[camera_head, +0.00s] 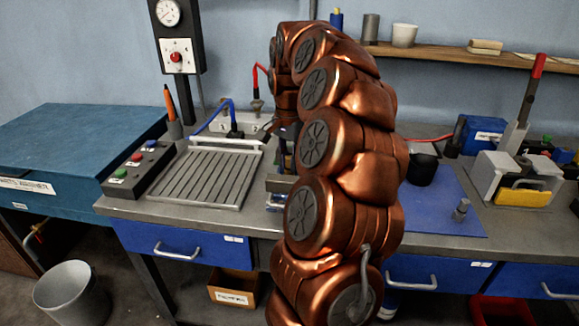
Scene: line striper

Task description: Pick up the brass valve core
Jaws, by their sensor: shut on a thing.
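My gripper (284,158) shows only as a dark sliver below my copper wrist, left of my arm. It points down over a small metal fixture (279,186) at the bench's front edge, right of the grooved tray. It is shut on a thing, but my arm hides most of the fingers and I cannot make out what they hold. I cannot pick out the brass valve core with certainty. A small metal fitting (461,210) stands on the blue mat (440,222) to the right, far from my gripper; it looks grey rather than brass.
The grooved metal tray (207,178) lies left of my arm, beside a button box (139,170). A black cup (421,170) stands on the mat. A lever press (515,175) with a red handle is at right. A blue-topped washer (70,150) fills the left.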

